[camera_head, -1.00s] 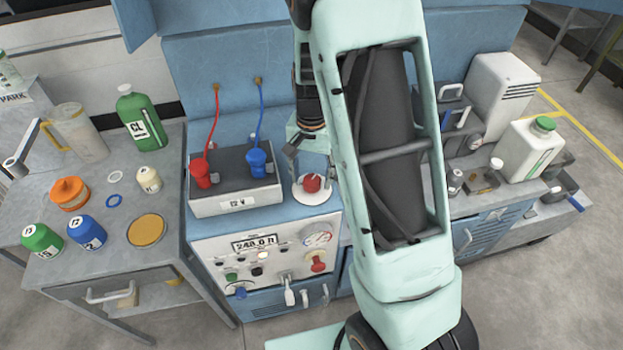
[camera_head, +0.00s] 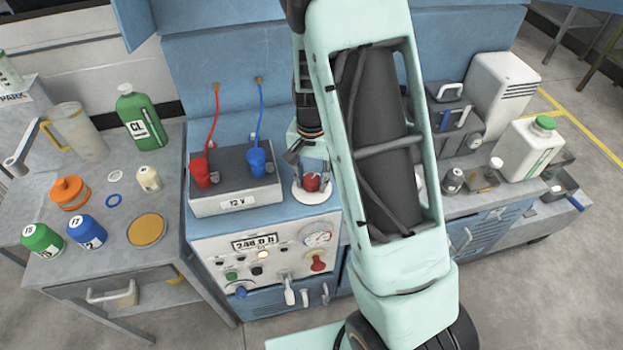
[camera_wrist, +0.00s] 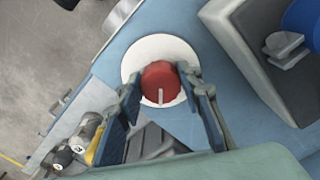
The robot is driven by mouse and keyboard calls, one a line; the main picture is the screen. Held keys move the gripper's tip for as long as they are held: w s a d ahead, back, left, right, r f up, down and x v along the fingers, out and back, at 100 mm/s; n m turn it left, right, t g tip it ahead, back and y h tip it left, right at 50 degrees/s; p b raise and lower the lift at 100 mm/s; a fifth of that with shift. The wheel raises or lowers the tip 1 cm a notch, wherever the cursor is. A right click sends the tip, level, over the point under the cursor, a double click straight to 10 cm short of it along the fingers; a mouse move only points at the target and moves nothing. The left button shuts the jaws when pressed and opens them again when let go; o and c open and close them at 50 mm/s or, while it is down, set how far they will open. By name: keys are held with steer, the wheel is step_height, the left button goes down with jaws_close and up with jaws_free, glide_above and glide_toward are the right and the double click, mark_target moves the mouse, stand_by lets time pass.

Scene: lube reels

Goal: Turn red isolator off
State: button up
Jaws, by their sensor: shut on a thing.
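The red isolator (camera_head: 312,182) is a round red knob on a white disc (camera_head: 312,195), on the blue bench top right of the battery box. In the wrist view the red knob (camera_wrist: 160,80) has a pale bar mark pointing toward the bottom of the picture. My gripper (camera_wrist: 160,90) has one finger on each side of the knob and is shut on it. In the head view my gripper (camera_head: 308,165) reaches down over the knob, which it partly covers.
A 12 V battery box (camera_head: 236,190) with a red clamp (camera_head: 200,172) and a blue clamp (camera_head: 257,162) stands close left of the knob. A control panel (camera_head: 268,255) with a display, gauge and switches is below. Bottles and caps stand on the left table (camera_head: 160,190).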

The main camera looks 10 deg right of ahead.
mark_target(313, 179)
steer(key=shift+n, duration=0.3)
steer(key=n+b, duration=0.2)
steer(key=n, duration=0.1)
steer(key=shift+d+f+n+b, duration=0.1)
steer(key=shift+n+b, duration=0.2)
steer(key=shift+b, duration=0.1)
steer(key=n+b, duration=0.1)
steer(key=n, duration=0.3)
steer(key=shift+n+b, duration=0.3)
steer(key=shift+b, duration=0.05)
steer(key=n, duration=0.4)
steer(key=shift+w+d+n, duration=0.1)
steer(key=shift+n, duration=2.4)
steer(key=o, duration=1.2)
steer(key=shift+c, duration=0.2)
step_height(313, 179, up, 12)
